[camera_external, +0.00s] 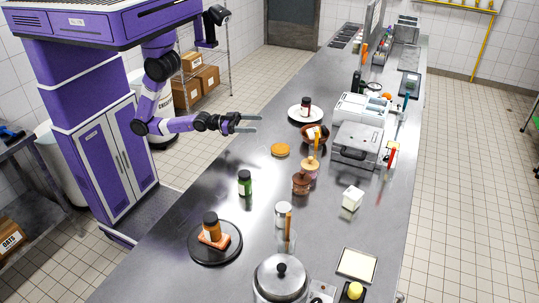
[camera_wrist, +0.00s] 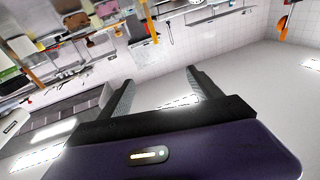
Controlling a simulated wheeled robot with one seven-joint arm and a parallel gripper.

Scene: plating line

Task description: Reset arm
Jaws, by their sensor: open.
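My gripper (camera_external: 246,123) is open and empty. It is held out sideways above the left edge of the long steel counter (camera_external: 255,190), with its two fingers pointing right. In the wrist view my gripper's fingers (camera_wrist: 160,92) stand apart with nothing between them. My purple arm reaches out from the column at the upper left, bent at the elbow. No object touches the gripper.
The counter's left strip is clear.

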